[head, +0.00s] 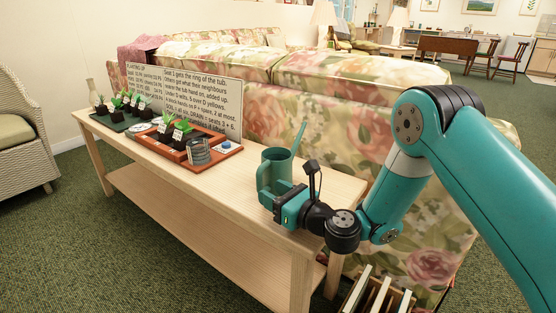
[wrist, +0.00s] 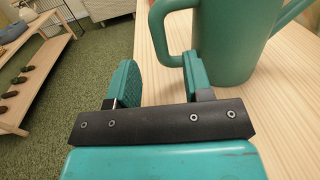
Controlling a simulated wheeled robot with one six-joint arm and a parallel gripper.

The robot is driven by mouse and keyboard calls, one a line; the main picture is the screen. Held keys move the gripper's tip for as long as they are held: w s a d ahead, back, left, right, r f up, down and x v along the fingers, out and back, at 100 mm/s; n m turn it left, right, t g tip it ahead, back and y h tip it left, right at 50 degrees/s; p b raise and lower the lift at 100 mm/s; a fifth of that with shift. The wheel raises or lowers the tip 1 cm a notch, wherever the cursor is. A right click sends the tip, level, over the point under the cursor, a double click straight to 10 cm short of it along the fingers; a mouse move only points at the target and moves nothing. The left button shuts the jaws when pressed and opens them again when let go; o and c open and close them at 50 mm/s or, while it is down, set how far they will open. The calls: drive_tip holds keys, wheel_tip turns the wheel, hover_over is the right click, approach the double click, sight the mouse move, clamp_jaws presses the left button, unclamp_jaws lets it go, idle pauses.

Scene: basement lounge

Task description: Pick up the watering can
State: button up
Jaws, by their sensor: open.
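The teal watering can (head: 277,165) stands upright near the right end of the wooden table (head: 338,192), with its thin spout rising to the right. In the wrist view the can (wrist: 232,45) fills the upper right, its loop handle (wrist: 158,30) on the left side. My gripper (head: 272,201) is at the near side of the can by the handle. In the wrist view my gripper (wrist: 160,80) is open, its two teal fingers apart with nothing between them. The handle lies just beyond the fingertips, roughly in line with the gap. The right finger appears close to the can's body.
A planting sign (head: 185,95), a terracotta-coloured tray (head: 215,158) and several small potted plants (head: 172,128) occupy the table's left part. A floral sofa (head: 330,110) stands right behind the table. A crate of books (head: 378,295) is on the floor at right. Open carpet lies in front.

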sight(259, 186)
drive_tip(key=shift+x, duration=2.6)
drive_tip(key=shift+w+f, duration=0.1)
drive_tip(key=shift+f, duration=0.1)
clamp_jaws()
